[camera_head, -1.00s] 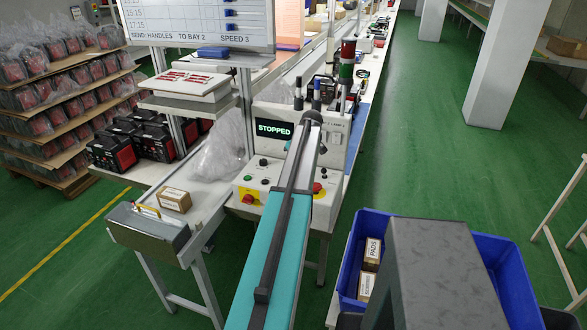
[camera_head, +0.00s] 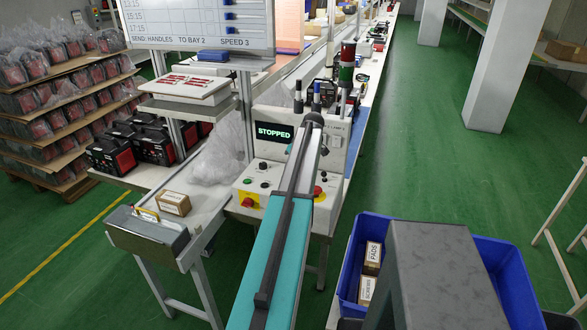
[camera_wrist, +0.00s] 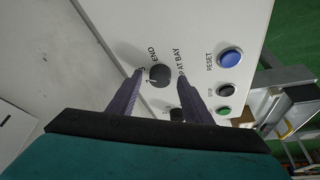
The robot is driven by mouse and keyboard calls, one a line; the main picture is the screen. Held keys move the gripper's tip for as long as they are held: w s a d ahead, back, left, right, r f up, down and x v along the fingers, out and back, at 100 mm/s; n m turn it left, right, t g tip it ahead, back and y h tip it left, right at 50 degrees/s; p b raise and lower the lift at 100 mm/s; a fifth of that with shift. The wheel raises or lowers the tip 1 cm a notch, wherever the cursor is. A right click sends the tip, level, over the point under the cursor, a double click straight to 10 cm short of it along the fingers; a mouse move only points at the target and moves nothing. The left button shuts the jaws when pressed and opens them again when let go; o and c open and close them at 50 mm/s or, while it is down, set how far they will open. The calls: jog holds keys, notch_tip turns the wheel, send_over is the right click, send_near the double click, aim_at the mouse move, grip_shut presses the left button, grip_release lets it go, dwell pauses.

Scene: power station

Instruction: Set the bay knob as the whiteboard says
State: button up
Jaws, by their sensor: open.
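The whiteboard (camera_head: 195,25) at the upper left of the head view reads "SEND: HANDLES TO BAY 2 SPEED 3". In the wrist view, a dark round knob (camera_wrist: 160,75) sits on a white panel (camera_wrist: 215,25) beside lettering ending in "END" and "AT BAY". A second dark knob (camera_wrist: 177,115) is lower. My gripper (camera_wrist: 161,78) is open, its fingers on either side of the first knob; I cannot tell whether they touch it. The knob's pointer is unclear. In the head view my gripper cannot be made out. The control box's display (camera_head: 274,132) reads "STOPPED".
A blue RESET button (camera_wrist: 230,58), a black STOP button (camera_wrist: 228,90) and a green button (camera_wrist: 223,110) lie right of the fingers. A red-on-yellow stop button (camera_head: 249,201) is on the box's front. A blue crate (camera_head: 505,265) with small cartons stands at the right.

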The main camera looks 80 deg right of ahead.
jog(key=b+v, duration=0.3)
jog(key=v, duration=1)
jog(key=shift+r+b, duration=0.3)
jog(key=shift+r, duration=0.1)
jog(key=shift+s+m, duration=0.1)
jog(key=shift+m, duration=0.2)
